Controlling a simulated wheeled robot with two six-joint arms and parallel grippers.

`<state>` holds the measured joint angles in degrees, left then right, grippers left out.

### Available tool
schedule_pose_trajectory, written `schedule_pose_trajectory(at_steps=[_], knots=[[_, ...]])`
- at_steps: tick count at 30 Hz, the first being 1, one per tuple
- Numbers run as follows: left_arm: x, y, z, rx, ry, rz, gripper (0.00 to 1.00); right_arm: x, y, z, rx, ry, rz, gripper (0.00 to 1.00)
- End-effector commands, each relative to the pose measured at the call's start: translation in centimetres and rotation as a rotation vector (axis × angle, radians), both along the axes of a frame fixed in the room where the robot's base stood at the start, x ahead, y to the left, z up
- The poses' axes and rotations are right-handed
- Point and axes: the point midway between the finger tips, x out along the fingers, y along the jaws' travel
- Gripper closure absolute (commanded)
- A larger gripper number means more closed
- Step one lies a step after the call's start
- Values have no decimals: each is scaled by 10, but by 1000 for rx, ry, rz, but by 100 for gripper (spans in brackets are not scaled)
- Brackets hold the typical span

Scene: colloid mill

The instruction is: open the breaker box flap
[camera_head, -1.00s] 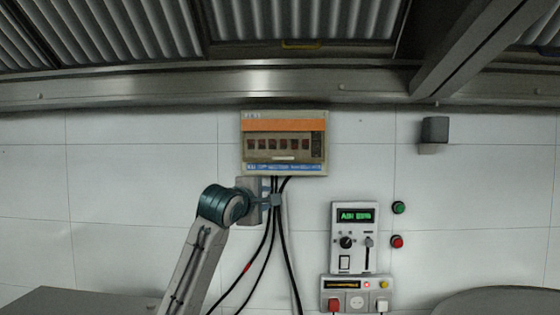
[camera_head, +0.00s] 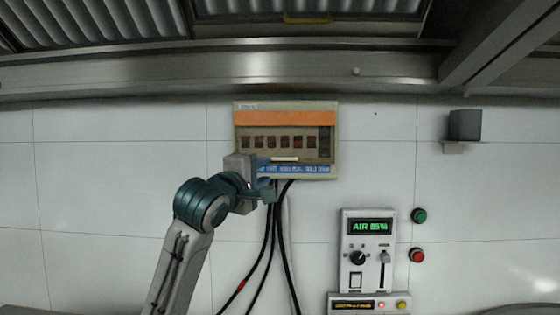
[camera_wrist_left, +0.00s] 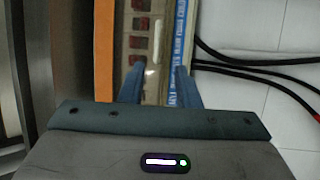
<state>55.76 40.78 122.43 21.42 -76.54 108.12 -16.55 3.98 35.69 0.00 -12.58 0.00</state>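The breaker box (camera_head: 286,119) is on the white tiled wall, with an orange band on top and a blue label strip below. Its tinted flap (camera_head: 304,151) looks closed over a row of dark red switches. A pale handle strip (camera_head: 285,159) sits at the flap's lower edge. My left gripper (camera_head: 269,180) is at the box's lower left part. In the left wrist view the left gripper (camera_wrist_left: 158,85) is open, one finger on each side of the handle strip (camera_wrist_left: 153,55). I cannot tell whether the fingers touch it. My right gripper is not in view.
Black cables (camera_head: 270,235) hang from below the box, close to my left gripper. A control panel (camera_head: 367,250) with a green display is at the lower right, beside green (camera_head: 419,215) and red (camera_head: 417,255) buttons. A metal hood ledge (camera_head: 300,70) runs above.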

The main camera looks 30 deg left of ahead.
Motion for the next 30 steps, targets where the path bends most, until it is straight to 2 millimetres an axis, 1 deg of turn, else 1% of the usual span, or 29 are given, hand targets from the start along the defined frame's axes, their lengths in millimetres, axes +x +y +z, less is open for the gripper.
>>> schedule_pose_trajectory(at_steps=[1, 6, 8, 11, 15, 20, 24, 28, 30], knots=[[8, 1, 4, -3, 4, -2, 71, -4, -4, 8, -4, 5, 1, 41], [40, 5, 11, -6, 5, -2, 71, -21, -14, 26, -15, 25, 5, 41], [51, 7, 13, -4, 5, -1, 71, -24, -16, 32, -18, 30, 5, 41], [68, 10, 15, -3, 4, -1, 71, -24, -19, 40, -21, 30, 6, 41], [86, 13, 16, -2, 3, 0, 71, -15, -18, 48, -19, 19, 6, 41], [94, 14, 16, 0, 1, 0, 71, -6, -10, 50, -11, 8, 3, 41], [96, 15, 15, 0, 1, 0, 71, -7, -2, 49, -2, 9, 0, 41], [95, 15, 15, 0, 1, 0, 71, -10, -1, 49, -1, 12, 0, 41], [95, 15, 15, 0, 1, 0, 84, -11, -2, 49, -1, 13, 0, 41]])
